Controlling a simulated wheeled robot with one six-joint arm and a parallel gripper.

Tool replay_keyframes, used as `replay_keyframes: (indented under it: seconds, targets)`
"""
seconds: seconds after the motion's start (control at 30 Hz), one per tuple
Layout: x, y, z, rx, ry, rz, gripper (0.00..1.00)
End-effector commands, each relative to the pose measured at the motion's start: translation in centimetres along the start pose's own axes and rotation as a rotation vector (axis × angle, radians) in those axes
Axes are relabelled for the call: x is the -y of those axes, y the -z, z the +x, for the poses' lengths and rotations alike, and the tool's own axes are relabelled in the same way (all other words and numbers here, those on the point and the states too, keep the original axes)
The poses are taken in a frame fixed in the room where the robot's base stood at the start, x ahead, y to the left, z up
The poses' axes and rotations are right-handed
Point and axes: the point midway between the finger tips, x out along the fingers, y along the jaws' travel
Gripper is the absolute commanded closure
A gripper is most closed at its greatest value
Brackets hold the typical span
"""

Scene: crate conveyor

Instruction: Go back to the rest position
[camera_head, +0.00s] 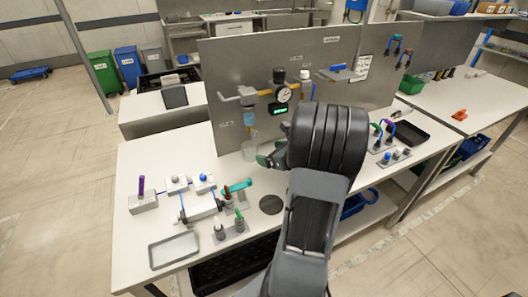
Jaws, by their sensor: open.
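My arm rises from the bottom of the picture in front of the workbench (150,160). Its thick dark wrist hides much of the bench middle. My gripper (270,156) shows only partly at the left of the wrist, with greenish finger parts over the bench. It is open, and I see nothing held in it. A clear cup or bottle (249,149) stands just left of the fingers, below a blue-capped fitting. I cannot tell whether they touch.
A grey panel (232,70) with a gauge (283,94) stands behind the gripper. Valve blocks (200,205), a teal-handled part (237,187) and a grey tray (174,250) lie at left. A black tray (411,132) lies at right.

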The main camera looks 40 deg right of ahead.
Motion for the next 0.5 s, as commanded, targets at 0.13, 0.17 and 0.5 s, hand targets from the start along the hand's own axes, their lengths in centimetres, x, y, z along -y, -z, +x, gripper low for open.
replay_keyframes:
  seconds: [0.13,0.17,0.5]
  targets:
    - [-0.03,0.01,-0.80,0.000,0.000,0.001,0.09]
    - [-0.04,0.02,-0.85,0.000,0.000,0.001,0.09]
    - [-0.05,0.01,-0.89,0.000,-0.001,0.001,0.09]
